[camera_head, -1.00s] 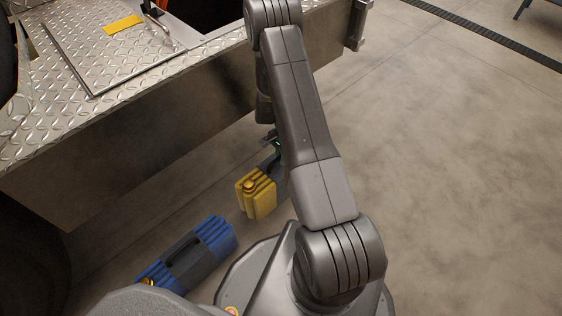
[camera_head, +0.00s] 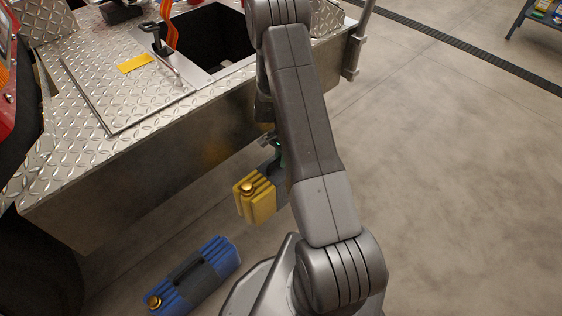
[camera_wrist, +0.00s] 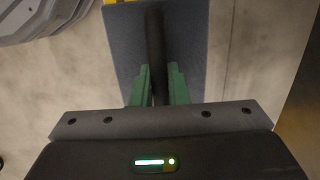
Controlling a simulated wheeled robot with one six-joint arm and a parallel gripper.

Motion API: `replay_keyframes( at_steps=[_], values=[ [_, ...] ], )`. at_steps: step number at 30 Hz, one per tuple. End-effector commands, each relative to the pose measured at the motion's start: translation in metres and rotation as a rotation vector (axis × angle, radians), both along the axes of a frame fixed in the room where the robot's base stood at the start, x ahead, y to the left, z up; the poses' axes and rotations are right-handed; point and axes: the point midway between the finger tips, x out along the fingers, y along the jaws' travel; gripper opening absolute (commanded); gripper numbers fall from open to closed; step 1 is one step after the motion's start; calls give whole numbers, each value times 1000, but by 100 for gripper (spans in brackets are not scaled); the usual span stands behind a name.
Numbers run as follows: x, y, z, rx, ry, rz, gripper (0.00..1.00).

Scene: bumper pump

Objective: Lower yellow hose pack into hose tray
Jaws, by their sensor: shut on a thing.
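The yellow hose pack (camera_head: 262,204) hangs from my gripper (camera_head: 276,146) in the head view, in front of the bumper's side wall and apart from it. It is ribbed, with a brass coupling and a grey band. In the wrist view, my gripper's green fingers (camera_wrist: 159,82) are shut on the dark handle (camera_wrist: 155,45) over the grey band (camera_wrist: 193,50); only a sliver of yellow shows at the top. An open dark-walled recess in the bumper deck, which looks like the hose tray (camera_head: 205,38), is higher and farther; my arm hides its right part.
The tread-plate bumper deck (camera_head: 85,120) has a hinged lid with a yellow label (camera_head: 136,63) beside the recess. A blue hose pack (camera_head: 195,275) lies on the floor at lower left. A post (camera_head: 357,45) stands at the bumper's right end.

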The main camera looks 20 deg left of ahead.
Motion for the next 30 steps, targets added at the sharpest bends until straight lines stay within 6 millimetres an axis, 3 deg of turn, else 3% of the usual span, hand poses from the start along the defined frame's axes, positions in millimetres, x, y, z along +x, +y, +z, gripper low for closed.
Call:
replay_keyframes(
  at_steps=[3, 15, 30],
  values=[
    [1, 1, 13, 2, -3, 1, 0],
    [1, 1, 17, 2, -3, 0, 0],
    [1, 1, 89, 2, -3, 0, 0]
  ],
)
